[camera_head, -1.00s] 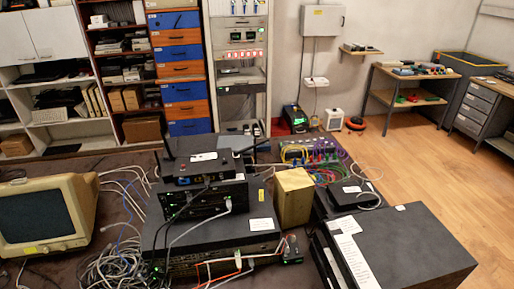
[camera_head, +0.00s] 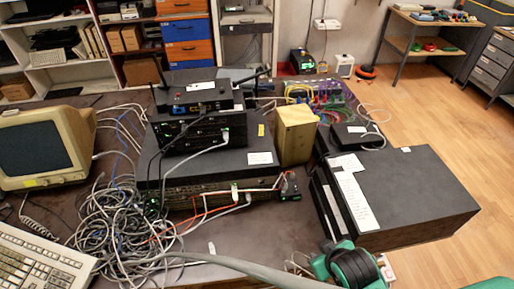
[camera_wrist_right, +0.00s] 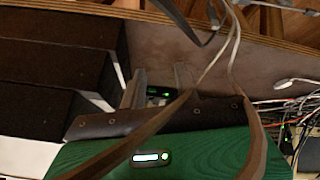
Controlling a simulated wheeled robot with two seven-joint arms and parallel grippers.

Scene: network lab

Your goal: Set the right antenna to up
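The router (camera_head: 199,95) is a black box on top of the device stack. Its left antenna (camera_head: 159,72) stands close to upright, leaning a little left. Its right antenna (camera_head: 252,76) lies low, tilted far over to the right. My right gripper (camera_head: 348,266), green and black, is at the bottom edge of the head view, well in front of the router and apart from it. In the right wrist view its two grey fingers (camera_wrist_right: 159,82) stand apart with nothing held between them. The antennas cannot be made out in that view. My left gripper is not in view.
A tangle of grey cables (camera_head: 120,225) lies left of the stack. A beige box (camera_head: 295,135) stands right of it, beside a large black case (camera_head: 400,195). A monitor (camera_head: 35,145) and keyboard (camera_head: 40,262) are at left. Cables cross in front of the wrist camera.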

